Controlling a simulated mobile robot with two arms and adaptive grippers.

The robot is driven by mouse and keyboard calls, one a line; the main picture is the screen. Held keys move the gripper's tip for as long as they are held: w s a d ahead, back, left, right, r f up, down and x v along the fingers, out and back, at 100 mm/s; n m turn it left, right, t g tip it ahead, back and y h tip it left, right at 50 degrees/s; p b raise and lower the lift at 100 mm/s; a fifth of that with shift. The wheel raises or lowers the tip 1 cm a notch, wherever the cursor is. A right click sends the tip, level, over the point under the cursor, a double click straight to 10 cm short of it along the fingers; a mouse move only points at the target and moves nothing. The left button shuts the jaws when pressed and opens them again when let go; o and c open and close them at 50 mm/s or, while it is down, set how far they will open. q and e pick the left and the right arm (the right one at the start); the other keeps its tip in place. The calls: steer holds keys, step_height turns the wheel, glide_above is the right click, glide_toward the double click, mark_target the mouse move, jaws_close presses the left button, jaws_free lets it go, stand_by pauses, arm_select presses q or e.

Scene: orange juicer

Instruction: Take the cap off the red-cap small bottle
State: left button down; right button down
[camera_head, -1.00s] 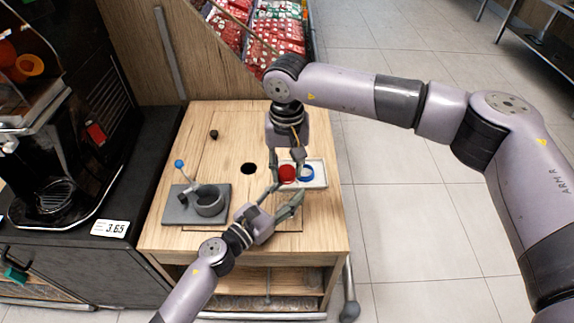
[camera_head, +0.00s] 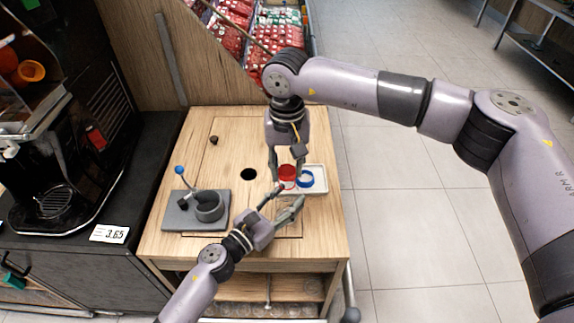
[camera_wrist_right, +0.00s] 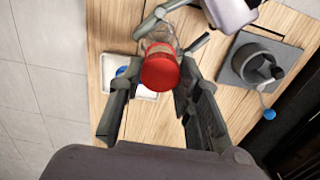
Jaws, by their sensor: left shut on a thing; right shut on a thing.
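The small bottle has a red cap (camera_head: 287,171); in the right wrist view the cap (camera_wrist_right: 160,72) is large and central, with the clear bottle body (camera_wrist_right: 157,32) just beyond it. My right gripper (camera_head: 286,163) reaches down from above, shut with its fingers on either side of the red cap. My left gripper (camera_head: 288,196) comes in from the lower left, shut on the bottle body below the cap. Fingers hide part of the bottle. I cannot tell whether the cap is still seated on the neck.
A white tray (camera_head: 318,184) lies beside the bottle, with a blue ring-shaped cap (camera_head: 306,178) over it. A grey stand with a round cup (camera_head: 209,206) is on the left of the wooden table. A round hole (camera_head: 248,174) and a small dark object (camera_head: 213,140) are farther back.

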mark_target(287, 170)
steer(key=shift+r, duration=2.05)
arm_select(q)
steer(key=c, duration=0.8)
jaws_free()
